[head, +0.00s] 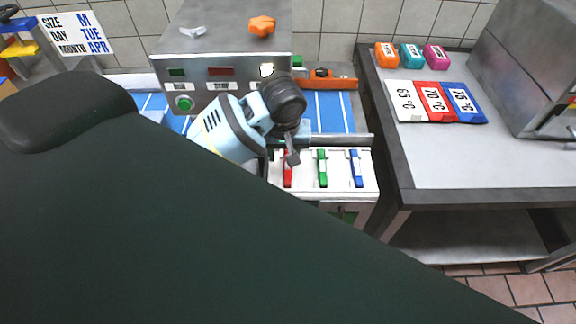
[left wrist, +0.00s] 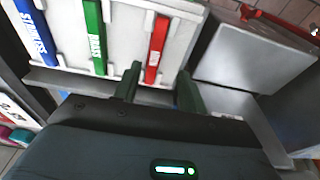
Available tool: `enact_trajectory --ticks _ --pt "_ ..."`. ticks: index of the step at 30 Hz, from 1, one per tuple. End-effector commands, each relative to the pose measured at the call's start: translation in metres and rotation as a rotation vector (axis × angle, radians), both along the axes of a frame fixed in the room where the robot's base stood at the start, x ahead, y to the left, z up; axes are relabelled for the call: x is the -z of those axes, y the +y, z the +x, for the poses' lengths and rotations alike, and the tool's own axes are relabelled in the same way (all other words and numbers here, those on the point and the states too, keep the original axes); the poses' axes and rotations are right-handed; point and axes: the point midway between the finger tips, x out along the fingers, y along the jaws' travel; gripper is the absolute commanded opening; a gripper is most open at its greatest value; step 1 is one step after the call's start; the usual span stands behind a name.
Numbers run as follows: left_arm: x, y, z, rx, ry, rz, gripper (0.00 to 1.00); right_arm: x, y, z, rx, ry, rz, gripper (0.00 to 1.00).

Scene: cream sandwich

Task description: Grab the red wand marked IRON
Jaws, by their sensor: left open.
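The red wand (left wrist: 157,47) marked IRON lies in a white rack (left wrist: 185,24), and it also shows in the head view (head: 287,172), partly hidden by my left gripper (head: 292,157). In the left wrist view my left gripper (left wrist: 160,71) is open. Its two fingers stand on either side of the wand's near end, with gaps visible on both sides. I cannot tell how far above the wand the fingertips are. My right gripper is not in view.
A green wand (left wrist: 95,38) marked BRASS and a blue wand (left wrist: 36,32) lie beside the red one. A metal control box (head: 222,75) stands behind the rack.

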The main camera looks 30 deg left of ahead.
Motion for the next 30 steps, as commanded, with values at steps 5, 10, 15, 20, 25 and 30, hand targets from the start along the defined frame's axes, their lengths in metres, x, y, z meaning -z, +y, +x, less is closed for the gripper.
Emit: enact_trajectory --ticks 5,10,15,20,25,30 --pt "0.003 0.000 0.001 -0.001 -0.002 0.001 0.42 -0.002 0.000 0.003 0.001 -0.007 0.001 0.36" --pt "0.021 -0.002 0.006 0.000 0.002 0.001 0.42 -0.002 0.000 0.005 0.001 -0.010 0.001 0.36" --pt "0.043 -0.002 0.011 0.000 0.002 0.003 0.42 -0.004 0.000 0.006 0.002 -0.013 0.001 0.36" --pt "0.052 -0.001 0.013 0.000 -0.002 0.001 0.42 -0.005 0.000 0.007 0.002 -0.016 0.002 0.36" --pt "0.053 -0.001 0.013 0.000 -0.002 0.001 0.42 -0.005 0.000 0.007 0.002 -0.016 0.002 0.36" --pt "0.053 -0.001 0.012 0.000 -0.002 0.001 0.26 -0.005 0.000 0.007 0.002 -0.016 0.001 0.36"
